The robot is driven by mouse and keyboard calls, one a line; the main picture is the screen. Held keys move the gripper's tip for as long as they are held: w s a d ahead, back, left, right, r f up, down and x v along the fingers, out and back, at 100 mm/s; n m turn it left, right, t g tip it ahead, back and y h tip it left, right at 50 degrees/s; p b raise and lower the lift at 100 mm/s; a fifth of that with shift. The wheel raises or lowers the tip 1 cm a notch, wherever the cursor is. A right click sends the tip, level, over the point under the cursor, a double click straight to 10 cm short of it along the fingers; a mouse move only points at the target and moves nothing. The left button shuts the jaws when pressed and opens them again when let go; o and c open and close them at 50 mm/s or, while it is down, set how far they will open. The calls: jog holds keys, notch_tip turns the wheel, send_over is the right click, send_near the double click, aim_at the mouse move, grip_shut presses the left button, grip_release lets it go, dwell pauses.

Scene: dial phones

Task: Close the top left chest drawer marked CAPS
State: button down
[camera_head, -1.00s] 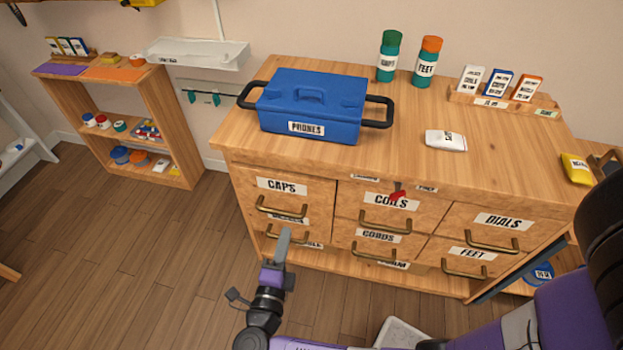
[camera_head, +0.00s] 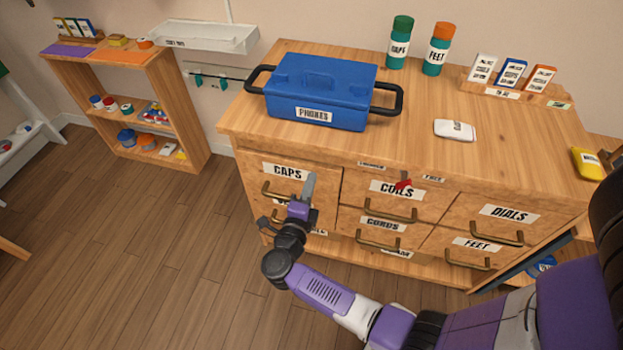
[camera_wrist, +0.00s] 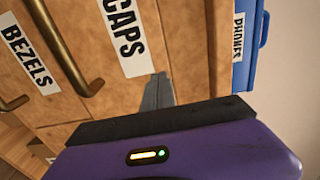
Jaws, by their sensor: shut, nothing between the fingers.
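The CAPS drawer (camera_head: 262,171) is the top left drawer of the wooden chest, with a white CAPS label and a brass handle (camera_head: 270,191). Its front seems to stand a little forward, but I cannot tell how far. In the wrist view, its front (camera_wrist: 85,45) fills the middle, with the label and handle (camera_wrist: 62,45) left of my fingers. My gripper (camera_head: 309,184) is shut and empty, in front of the right part of the drawer front. The fingertips (camera_wrist: 157,88) are close to the wood beside the label; I cannot tell whether they touch.
The COILS drawer (camera_head: 360,189) is right of CAPS, with a red item (camera_head: 403,184) at its top edge. The BEZELS drawer (camera_wrist: 22,75) is below CAPS. A blue PHONES box (camera_head: 320,90) stands on the chest top (camera_head: 440,160).

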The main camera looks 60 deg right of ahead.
aim_at(315, 170)
jog(key=shift+w+d, duration=0.25)
jog(key=shift+d, duration=0.3)
jog(key=shift+d, duration=0.1)
jog(key=shift+x, duration=0.95)
jog(key=shift+d+r, duration=0.1)
jog(key=shift+d, duration=0.1)
